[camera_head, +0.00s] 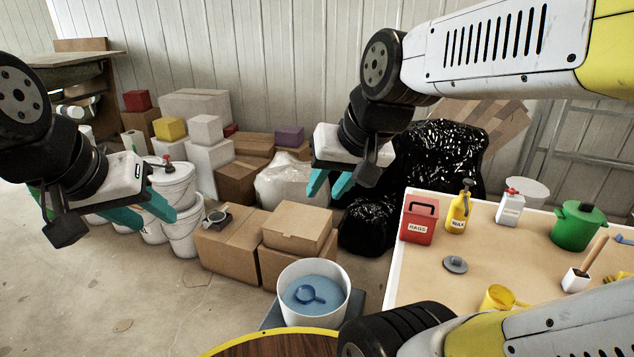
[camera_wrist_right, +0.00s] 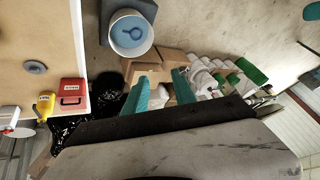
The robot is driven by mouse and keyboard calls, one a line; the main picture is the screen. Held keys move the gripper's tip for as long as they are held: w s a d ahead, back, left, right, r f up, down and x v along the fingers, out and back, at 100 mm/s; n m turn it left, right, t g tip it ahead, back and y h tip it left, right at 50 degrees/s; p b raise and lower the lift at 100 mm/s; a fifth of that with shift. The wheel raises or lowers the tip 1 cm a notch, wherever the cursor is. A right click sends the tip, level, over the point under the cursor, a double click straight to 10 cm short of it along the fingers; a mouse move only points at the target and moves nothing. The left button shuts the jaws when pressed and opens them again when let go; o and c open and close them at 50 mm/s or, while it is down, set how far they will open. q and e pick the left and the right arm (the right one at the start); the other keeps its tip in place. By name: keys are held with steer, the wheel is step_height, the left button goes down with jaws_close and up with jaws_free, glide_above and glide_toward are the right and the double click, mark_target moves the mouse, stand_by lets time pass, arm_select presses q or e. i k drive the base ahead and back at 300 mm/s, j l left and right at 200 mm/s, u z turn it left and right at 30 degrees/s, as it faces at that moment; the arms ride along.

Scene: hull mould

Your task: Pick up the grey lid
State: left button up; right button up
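The grey lid (camera_head: 455,264) is a small round disc with a knob, lying flat on the tan table top near its left edge. It also shows in the right wrist view (camera_wrist_right: 35,67), at the far left. My right gripper (camera_head: 330,184) is open and empty, in the air left of the table and away from the lid. Its two teal fingers stand apart in the right wrist view (camera_wrist_right: 161,90). My left gripper (camera_head: 145,212) is at the far left, its teal fingers apart and empty, in front of white buckets.
Around the lid on the table (camera_head: 426,284) stand a red rags box (camera_head: 420,219), a yellow wax bottle (camera_head: 459,208), a white bottle (camera_head: 510,207), a green pot (camera_head: 578,226) and a yellow cup (camera_head: 497,298). A white bucket of blue liquid (camera_head: 313,291) stands left of the table.

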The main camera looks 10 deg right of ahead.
mark_target(456, 264)
steer(key=z, duration=1.75)
